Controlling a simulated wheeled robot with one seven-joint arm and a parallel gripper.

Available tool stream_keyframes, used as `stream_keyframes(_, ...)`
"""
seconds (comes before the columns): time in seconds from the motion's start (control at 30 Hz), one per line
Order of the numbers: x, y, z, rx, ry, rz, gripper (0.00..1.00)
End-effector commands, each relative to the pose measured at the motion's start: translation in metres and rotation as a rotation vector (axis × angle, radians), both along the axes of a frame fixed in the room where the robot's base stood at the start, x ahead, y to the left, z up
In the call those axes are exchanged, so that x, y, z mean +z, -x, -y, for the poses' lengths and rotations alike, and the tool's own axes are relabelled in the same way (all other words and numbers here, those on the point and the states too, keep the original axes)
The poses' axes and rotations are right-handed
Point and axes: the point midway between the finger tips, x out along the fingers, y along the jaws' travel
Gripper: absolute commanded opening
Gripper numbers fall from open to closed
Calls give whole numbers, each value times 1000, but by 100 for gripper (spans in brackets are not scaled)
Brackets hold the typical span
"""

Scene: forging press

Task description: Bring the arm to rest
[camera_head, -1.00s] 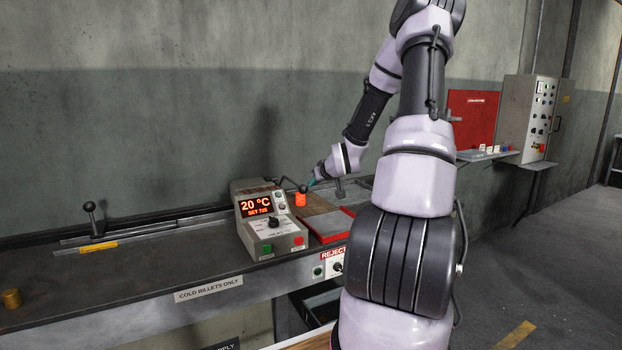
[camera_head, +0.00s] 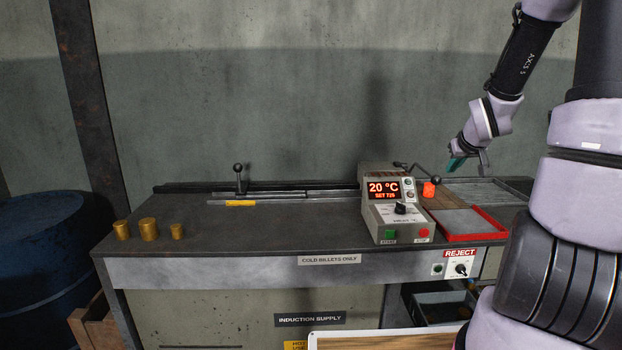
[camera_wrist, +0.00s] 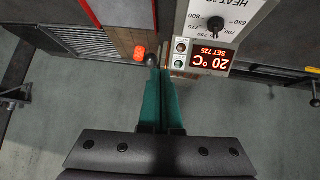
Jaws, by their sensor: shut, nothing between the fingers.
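My gripper (camera_head: 457,163) has teal fingers and hangs above the back right of the bench, behind the red-rimmed tray. In the wrist view the two teal fingers (camera_wrist: 161,85) lie side by side, shut, with nothing between them. My arm comes down from the upper right of the head view, bent at the elbow. A glowing orange billet (camera_head: 429,189) stands on the bench just beside the heater control box, below and left of the fingers. It also shows in the wrist view (camera_wrist: 140,53), apart from the fingers.
The heater control box (camera_head: 396,212) reads 20 °C, set 725. A red-rimmed reject tray (camera_head: 468,238) lies to its right. Several brass billets, one of them in the middle (camera_head: 148,230), stand at the bench's left. A lever (camera_head: 239,178) rises at the back. A blue drum (camera_head: 40,250) stands far left.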

Motion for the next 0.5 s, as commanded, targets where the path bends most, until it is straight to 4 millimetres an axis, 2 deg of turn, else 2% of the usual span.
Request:
stream_keyframes(0.03,21,10,-11,-13,8,-9,0)
stream_keyframes(0.2,71,53,-43,-88,-26,-53,0)
stream_keyframes(0.37,114,104,-78,-147,-109,-76,0)
stream_keyframes(0.5,145,156,-109,-177,-220,-94,0)
